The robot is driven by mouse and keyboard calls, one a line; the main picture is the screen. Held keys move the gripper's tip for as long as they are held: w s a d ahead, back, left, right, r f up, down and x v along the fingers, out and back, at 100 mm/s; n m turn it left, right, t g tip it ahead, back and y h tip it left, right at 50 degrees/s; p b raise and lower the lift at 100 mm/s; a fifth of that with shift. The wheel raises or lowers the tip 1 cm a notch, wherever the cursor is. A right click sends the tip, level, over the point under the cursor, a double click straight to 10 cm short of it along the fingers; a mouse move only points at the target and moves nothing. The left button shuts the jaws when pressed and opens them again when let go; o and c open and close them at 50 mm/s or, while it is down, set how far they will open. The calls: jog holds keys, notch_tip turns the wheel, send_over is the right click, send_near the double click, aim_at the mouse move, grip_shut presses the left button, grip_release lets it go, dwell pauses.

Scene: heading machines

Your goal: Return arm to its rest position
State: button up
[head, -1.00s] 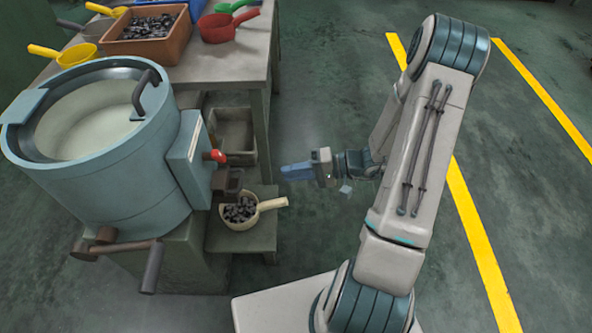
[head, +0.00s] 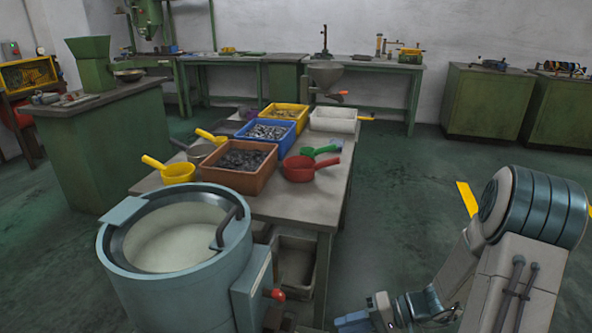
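My gripper (head: 352,323) shows at the bottom edge of the head view, right of the machine's red knob. Its bluish fingers point left and are partly cut off by the frame. The frames do not show whether they are open or shut, and I see nothing held in them. My arm (head: 515,270) is folded at the lower right, with its big elbow joint uppermost. The gripper is apart from the table and the machine.
A round blue-grey machine (head: 180,270) with a red knob (head: 279,295) stands at the lower left. Behind it, a table (head: 310,205) holds bins and coloured scoops. Green cabinets (head: 485,100) line the back wall. Open floor (head: 400,190) lies right of the table.

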jog(key=s+r+h+p, duration=0.3)
jog(key=r+h+p, duration=0.1)
jog(key=r, duration=0.6)
jog(key=s+d+r+t+h+p, duration=0.1)
jog(key=s+r+h+p, duration=0.3)
jog(key=r, duration=0.7)
jog(key=s+d+r+n+t+h+p, duration=0.1)
jog(key=s+r+h+p, duration=0.2)
jog(key=r, duration=0.7)
jog(key=h+p, duration=0.2)
jog(key=p, duration=0.1)
jog(key=shift+s+d+r, duration=0.15)
jog(key=shift+s+d, duration=0.05)
jog(key=shift+s, duration=0.1)
jog(key=shift+o, duration=0.3)
